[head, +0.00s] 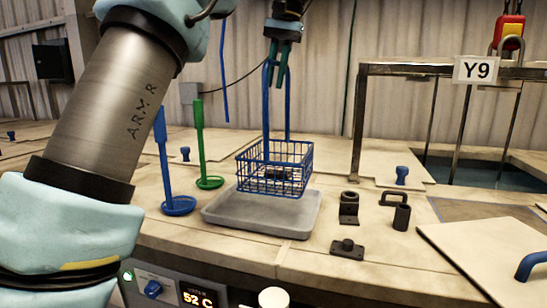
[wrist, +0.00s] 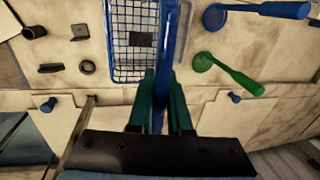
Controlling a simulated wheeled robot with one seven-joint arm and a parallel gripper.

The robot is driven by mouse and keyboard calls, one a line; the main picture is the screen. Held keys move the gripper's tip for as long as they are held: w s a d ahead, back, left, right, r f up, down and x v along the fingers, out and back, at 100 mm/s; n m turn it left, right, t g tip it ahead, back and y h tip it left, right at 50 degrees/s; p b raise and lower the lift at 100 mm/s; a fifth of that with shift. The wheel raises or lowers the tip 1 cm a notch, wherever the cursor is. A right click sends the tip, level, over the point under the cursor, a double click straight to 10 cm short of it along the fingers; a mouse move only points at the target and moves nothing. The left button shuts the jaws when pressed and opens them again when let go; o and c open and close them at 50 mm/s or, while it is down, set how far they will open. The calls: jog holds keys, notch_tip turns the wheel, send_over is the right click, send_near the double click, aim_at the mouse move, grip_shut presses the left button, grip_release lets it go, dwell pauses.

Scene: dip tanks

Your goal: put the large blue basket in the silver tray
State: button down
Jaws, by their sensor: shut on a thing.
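The large blue wire basket (head: 262,183) hangs upright over the silver tray (head: 225,218), nearer its back edge in the head view. I cannot tell whether its bottom touches the tray. A small dark block (head: 279,173) lies inside the basket. My gripper (head: 279,66), with green fingers, is shut on the top of the basket's tall handle (head: 266,105). In the wrist view the fingers (wrist: 164,105) close around the blue handle, with the basket (wrist: 119,62) beyond them. The tray is mostly hidden by the basket there.
A blue dipper (head: 179,206) and a green dipper (head: 209,183) stand left of the tray. Black metal fittings (head: 348,212) lie to its right. A frame marked Y9 (head: 477,69) stands over a tank at the right. A pale lid (head: 480,255) lies front right.

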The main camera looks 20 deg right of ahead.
notch_tip(320, 180, down, 8)
jog(key=shift+f, duration=0.25)
jog(key=c, duration=0.8)
grip_release()
jog(key=shift+s+a, duration=0.1)
jog(key=shift+c, duration=0.2)
notch_tip(320, 180, up, 12)
jog(key=s+d+p, duration=0.1)
jog(key=shift+s+d, duration=0.2)
jog(key=shift+d, duration=0.2)
jog(key=shift+f, duration=0.1)
